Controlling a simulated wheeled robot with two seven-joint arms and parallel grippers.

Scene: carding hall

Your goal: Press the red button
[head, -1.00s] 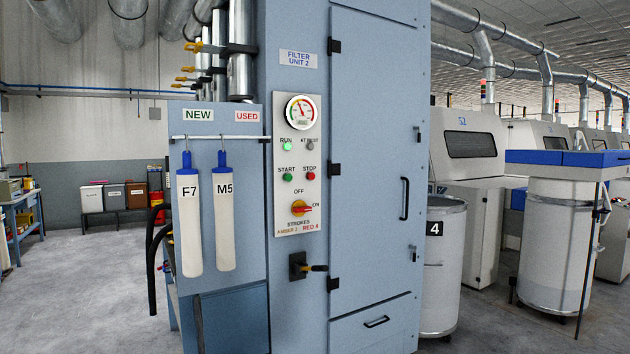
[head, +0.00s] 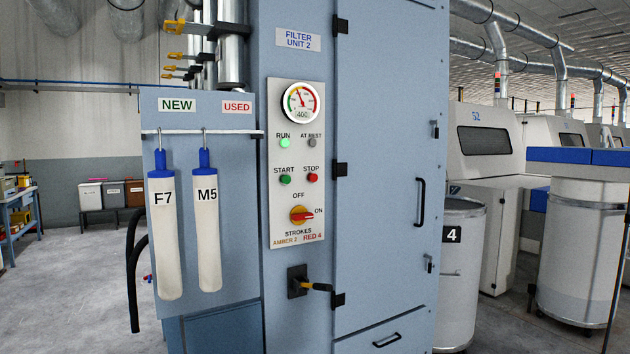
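The red button (head: 312,177) sits under the label STOP on the pale control panel (head: 296,255) of the blue cabinet marked FILTER UNIT 2 (head: 385,100). A green button (head: 285,179) under START is to its left. Above them the RUN lamp (head: 284,142) glows green and the AT REST lamp (head: 312,143) is grey. A round gauge (head: 300,103) tops the panel. Below is a red and yellow rotary switch (head: 302,216), its red handle pointing toward ON. Neither of my grippers is in view.
A lever with a dark handle (head: 316,287) juts out below the panel. Two filter sleeves, F7 (head: 165,240) and M5 (head: 207,240), hang from a rail at the left. A drum marked 4 (head: 458,290) stands right of the cabinet. Open floor (head: 75,290) lies at the left.

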